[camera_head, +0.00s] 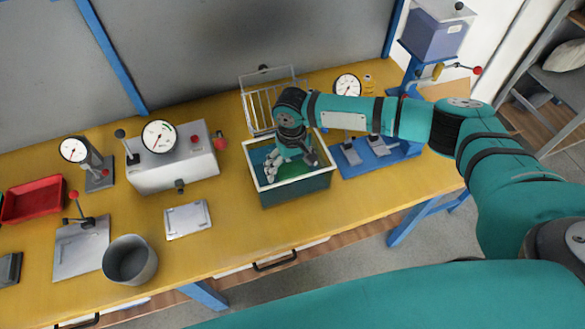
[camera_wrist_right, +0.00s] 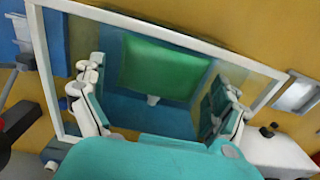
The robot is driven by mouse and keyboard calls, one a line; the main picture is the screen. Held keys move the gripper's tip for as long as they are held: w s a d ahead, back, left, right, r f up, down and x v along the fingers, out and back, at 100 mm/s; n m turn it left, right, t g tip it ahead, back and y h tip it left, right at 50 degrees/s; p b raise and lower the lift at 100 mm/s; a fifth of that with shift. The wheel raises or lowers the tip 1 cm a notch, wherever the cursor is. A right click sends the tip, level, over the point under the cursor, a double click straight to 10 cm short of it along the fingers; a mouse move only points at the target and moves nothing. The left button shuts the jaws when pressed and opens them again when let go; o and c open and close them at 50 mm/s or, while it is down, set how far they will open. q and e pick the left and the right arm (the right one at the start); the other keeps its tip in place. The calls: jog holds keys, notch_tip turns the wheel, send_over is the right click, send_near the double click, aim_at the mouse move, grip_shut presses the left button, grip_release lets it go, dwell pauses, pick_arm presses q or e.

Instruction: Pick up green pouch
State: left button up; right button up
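The green pouch (camera_wrist_right: 162,68) lies inside a teal bin with a pale rim (camera_head: 291,193). In the right wrist view it is a plain green rectangle towards the far side of the bin (camera_wrist_right: 180,38). My right gripper (camera_head: 282,165) reaches down into the bin's opening in the head view and hides much of the inside. In the wrist view its two fingers (camera_wrist_right: 158,98) stand wide apart, with the pouch beyond and between them. Nothing is held between them. My left gripper is not in view.
The bin stands on a yellow workbench (camera_head: 240,228). A wire rack (camera_head: 262,108) is behind it, and a blue press base (camera_head: 380,160) is close on its right. A gauge box (camera_head: 172,165), a metal plate (camera_head: 187,219) and a grey cup (camera_head: 130,260) are to its left.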

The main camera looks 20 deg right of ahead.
aim_at(292, 165)
jog(key=c, duration=0.7)
jog(key=shift+r, duration=0.1)
notch_tip(292, 165, up, 10)
jog(key=shift+f+b, duration=0.1)
jog(key=shift+b, duration=0.9)
jog(key=s+d+r, duration=0.1)
jog(key=s, duration=0.3)
jog(key=s+d+r+b, duration=0.1)
jog(key=s, duration=0.4)
jog(key=s+d+r+b, duration=0.1)
jog(key=s+d+r, duration=0.1)
jog(key=s, duration=0.3)
jog(key=shift+s, duration=0.15)
